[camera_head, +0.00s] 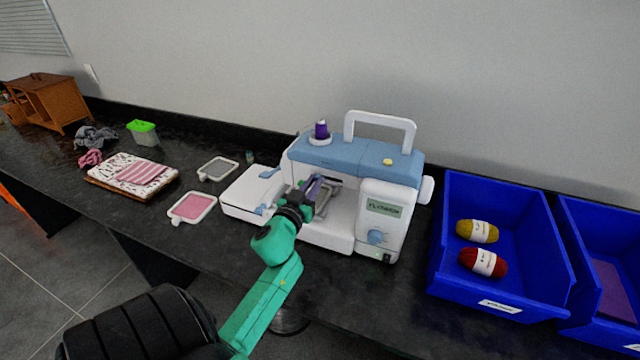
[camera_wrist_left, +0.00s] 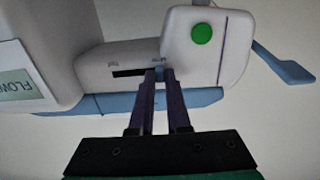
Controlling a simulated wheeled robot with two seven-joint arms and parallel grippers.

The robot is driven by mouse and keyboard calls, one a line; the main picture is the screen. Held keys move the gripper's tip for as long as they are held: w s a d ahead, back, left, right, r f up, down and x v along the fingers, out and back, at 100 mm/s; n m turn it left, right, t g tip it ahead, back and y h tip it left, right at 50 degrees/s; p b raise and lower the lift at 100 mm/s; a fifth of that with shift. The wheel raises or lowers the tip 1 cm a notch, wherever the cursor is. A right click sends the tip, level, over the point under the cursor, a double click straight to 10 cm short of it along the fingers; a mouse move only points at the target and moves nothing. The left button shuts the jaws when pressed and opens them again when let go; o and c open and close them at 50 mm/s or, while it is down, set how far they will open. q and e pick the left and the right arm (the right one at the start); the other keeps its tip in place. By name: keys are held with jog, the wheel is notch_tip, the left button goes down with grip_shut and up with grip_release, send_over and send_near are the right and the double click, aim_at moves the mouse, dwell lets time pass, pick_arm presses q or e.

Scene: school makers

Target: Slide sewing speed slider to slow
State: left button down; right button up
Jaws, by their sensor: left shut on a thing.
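The white and blue sewing machine (camera_head: 350,158) stands on the dark counter. My left gripper (camera_head: 311,187) reaches into the machine's front, left of its right-hand column. In the left wrist view, where the machine appears upside down, the left gripper (camera_wrist_left: 159,74) is shut on the small blue speed slider knob (camera_wrist_left: 160,73). The dark slider slot (camera_wrist_left: 129,73) shows to the left of the fingers there, so the knob sits toward the slot's right end in that view. The fingers partly hide the knob. A green button (camera_wrist_left: 202,33) is on the machine nearby. My right gripper is not in view.
Blue bins (camera_head: 550,291) stand right of the machine, one holding yellow yarn (camera_head: 477,231) and red yarn (camera_head: 483,262). Small hoop frames (camera_head: 192,207) and folded cloth (camera_head: 133,173) lie to the left. A blue dial (camera_head: 375,237) is on the machine's front.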

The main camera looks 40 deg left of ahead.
pick_arm(q)
jog(key=c, duration=1.2)
grip_release()
jog(key=shift+a, duration=0.15)
jog(key=o, duration=0.3)
jog(key=shift+s, duration=0.1)
jog(key=shift+a, duration=0.15)
jog(key=b+v, duration=0.3)
jog(key=v, duration=1.1)
jog(key=shift+s, duration=0.35)
